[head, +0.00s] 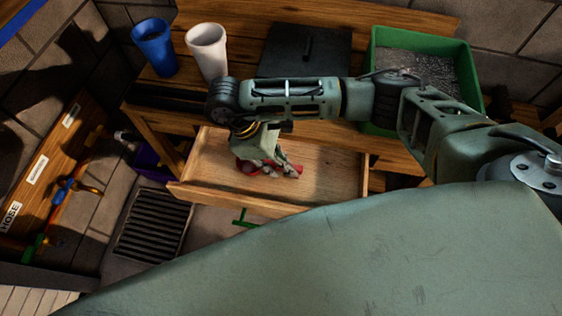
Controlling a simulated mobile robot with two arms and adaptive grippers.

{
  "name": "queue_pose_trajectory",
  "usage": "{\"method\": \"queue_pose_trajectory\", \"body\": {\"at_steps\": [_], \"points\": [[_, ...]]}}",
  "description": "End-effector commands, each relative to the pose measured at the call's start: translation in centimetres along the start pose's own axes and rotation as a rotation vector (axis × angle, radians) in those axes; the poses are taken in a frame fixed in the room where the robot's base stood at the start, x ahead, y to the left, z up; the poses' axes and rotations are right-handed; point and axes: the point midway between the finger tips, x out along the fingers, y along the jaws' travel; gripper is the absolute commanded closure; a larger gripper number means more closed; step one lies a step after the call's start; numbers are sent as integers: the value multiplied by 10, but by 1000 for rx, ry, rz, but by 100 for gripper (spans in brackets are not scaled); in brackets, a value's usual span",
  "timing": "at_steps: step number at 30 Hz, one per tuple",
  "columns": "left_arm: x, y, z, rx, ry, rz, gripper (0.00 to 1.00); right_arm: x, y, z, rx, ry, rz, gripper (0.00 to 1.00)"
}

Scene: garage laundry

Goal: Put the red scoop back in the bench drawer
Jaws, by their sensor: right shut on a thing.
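The bench drawer (330,182) is pulled out below the wooden bench top and its floor looks otherwise bare. My right arm reaches in from the right, over the bench edge. My right gripper (283,168) points down inside the drawer's outline and is shut on the red scoop (262,169). Only red parts of the scoop show around the fingers; the rest is hidden. I cannot tell whether the scoop touches the drawer floor. My left gripper is not in view.
On the bench stand a blue cup (154,46), a white cup (207,50), a dark flat lidded thing (305,50) and a green tray of grey grit (472,80). A floor grate (152,226) lies at the left. A wooden board marked HOSE (40,165) is on the left wall.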

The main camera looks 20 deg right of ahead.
Motion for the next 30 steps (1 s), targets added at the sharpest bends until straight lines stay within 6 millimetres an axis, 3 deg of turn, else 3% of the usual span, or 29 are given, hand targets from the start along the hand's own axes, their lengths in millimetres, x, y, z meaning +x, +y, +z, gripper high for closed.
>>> {"method": "queue_pose_trajectory", "body": {"at_steps": [7, 20, 30], "points": [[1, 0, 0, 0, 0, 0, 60, 1, 0, 0, 0, 0, 0, 65], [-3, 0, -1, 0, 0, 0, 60, -5, 0, 1, 1, 2, 1, 65], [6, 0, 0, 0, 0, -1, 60, -65, 2, -1, 2, 4, 6, 65]]}}
